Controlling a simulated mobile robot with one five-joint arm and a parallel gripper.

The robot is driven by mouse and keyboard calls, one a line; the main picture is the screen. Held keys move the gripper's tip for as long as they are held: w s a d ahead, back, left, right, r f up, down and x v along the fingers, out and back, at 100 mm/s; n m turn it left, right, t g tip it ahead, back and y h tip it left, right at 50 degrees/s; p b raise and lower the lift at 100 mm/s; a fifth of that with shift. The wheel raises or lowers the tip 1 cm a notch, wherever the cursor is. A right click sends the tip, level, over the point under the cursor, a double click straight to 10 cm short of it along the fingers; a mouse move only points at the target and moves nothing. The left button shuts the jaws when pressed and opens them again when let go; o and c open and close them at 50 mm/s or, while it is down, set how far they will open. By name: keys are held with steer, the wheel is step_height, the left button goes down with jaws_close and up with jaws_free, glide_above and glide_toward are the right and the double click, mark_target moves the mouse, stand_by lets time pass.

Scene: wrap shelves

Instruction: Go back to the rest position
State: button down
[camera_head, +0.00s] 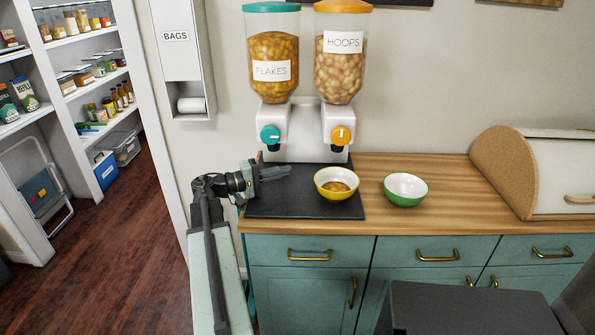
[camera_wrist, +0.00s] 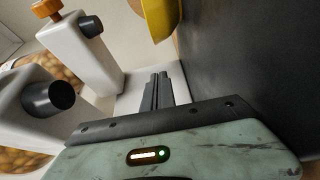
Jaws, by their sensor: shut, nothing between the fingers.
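My gripper (camera_head: 274,172) is shut and empty at the left end of the counter, over the dark mat, left of the yellow bowl. In the wrist view, its fingers (camera_wrist: 160,90) are together with nothing between them. My arm reaches up from the lower left in the head view. The yellow bowl (camera_head: 336,194) stands on the dark mat (camera_head: 285,205) with some brown food in it. It also shows at the top of the wrist view (camera_wrist: 157,18). A green bowl (camera_head: 406,202), which looks empty, stands on the wood to its right.
A double cereal dispenser (camera_head: 303,152) stands behind the mat, with a teal knob (camera_head: 270,135) and an orange knob (camera_head: 341,135). A bread box (camera_head: 560,205) is at the right. A bag holder (camera_head: 182,75) hangs on the wall. Pantry shelves (camera_head: 92,84) are at the left.

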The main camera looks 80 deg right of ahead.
steer(key=v, duration=0.4)
steer(key=shift+w+a, duration=0.1)
steer(key=shift+w, duration=0.1)
